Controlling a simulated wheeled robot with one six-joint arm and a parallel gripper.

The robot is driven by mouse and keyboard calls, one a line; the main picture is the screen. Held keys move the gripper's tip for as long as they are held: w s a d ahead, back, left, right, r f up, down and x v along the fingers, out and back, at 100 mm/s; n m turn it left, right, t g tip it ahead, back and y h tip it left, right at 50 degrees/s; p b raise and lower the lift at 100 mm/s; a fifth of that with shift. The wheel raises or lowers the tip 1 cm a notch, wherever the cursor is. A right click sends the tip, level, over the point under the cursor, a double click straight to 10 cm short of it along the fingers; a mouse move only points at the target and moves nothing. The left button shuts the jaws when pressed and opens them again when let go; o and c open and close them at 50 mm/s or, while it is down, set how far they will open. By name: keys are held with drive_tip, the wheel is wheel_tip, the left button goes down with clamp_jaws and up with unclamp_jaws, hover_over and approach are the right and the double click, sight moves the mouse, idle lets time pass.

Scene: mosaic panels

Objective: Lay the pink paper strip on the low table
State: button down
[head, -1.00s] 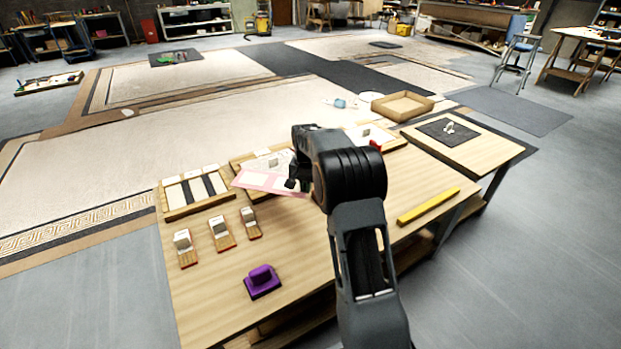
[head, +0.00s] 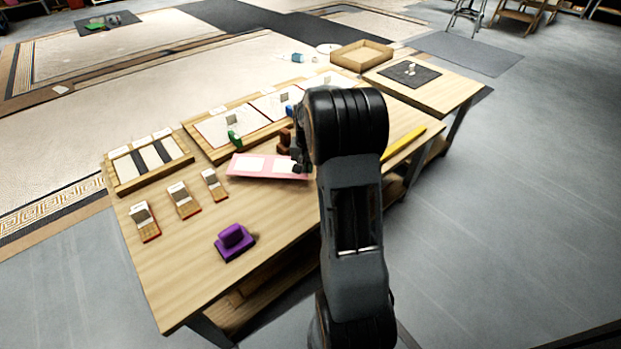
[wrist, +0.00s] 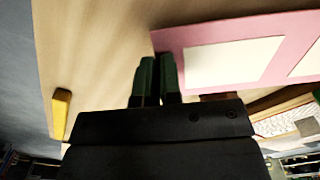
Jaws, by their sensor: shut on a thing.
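The pink paper strip (head: 240,165) has white rectangles on it and shows over the wooden table (head: 270,213), in front of the tray of panels. It also shows at the upper right of the wrist view (wrist: 170,40). My gripper (head: 301,167) is shut on the right end of the strip; its green fingers (wrist: 157,75) show close together at the strip's edge in the wrist view. The strip looks about flat. I cannot tell whether it touches the tabletop. My arm hides part of the table to the right.
A purple block (head: 234,242) and several small card holders (head: 183,200) stand at the front left. A striped tray (head: 149,160) and a panel tray (head: 218,157) lie behind. A yellow bar (head: 404,142) and an empty box (head: 362,57) are to the right. Bare wood lies in front of the strip.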

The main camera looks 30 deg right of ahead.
sight(311, 182)
drive_tip(key=shift+s+d+f, duration=0.2)
drive_tip(key=shift+s+f, duration=0.1)
drive_tip(key=shift+f, duration=0.15)
drive_tip(key=shift+s+d+f+b, duration=0.1)
drive_tip(key=shift+f+b, duration=0.7)
drive_tip(key=shift+f, duration=0.85)
drive_tip(key=shift+f, duration=0.1)
drive_tip(key=c, duration=1.3)
unclamp_jaws()
